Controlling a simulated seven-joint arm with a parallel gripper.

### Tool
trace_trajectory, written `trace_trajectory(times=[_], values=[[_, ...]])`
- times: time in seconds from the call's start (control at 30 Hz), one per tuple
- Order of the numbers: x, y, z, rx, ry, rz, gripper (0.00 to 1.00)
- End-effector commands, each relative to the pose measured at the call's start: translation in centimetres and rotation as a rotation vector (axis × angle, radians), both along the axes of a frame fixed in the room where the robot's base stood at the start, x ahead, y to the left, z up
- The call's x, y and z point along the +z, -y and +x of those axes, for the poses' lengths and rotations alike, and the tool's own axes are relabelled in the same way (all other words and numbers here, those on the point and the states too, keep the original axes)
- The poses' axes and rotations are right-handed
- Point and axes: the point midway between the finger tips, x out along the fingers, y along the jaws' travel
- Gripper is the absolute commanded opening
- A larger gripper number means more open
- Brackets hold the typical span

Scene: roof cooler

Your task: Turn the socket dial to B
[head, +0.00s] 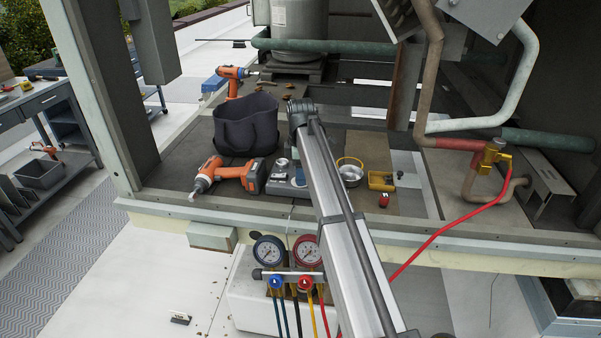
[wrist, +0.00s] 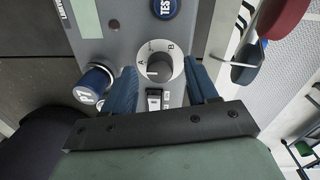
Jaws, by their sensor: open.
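The socket dial (wrist: 160,66) is a dark grey knob on a white round plate, with A on the left and B at the upper right in the wrist view. I cannot tell surely where its pointer stands. My gripper (wrist: 159,72) is open, its blue fingers on either side of the dial, apart from the knob as far as I can see. The dial sits on a grey panel (wrist: 121,42). In the head view the grey device (head: 279,187) is partly behind my arm, which hides most of my gripper and the dial.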

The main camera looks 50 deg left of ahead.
Motion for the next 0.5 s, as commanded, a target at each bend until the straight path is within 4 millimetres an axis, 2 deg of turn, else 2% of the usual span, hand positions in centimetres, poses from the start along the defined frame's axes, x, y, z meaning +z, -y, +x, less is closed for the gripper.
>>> trace_trajectory(times=[0.37, 0.5], values=[[-0.46, -0.01, 0.01, 0.0, 0.0, 0.0, 0.58], [-0.44, -0.02, 0.01, 0.0, 0.0, 0.0, 0.46]])
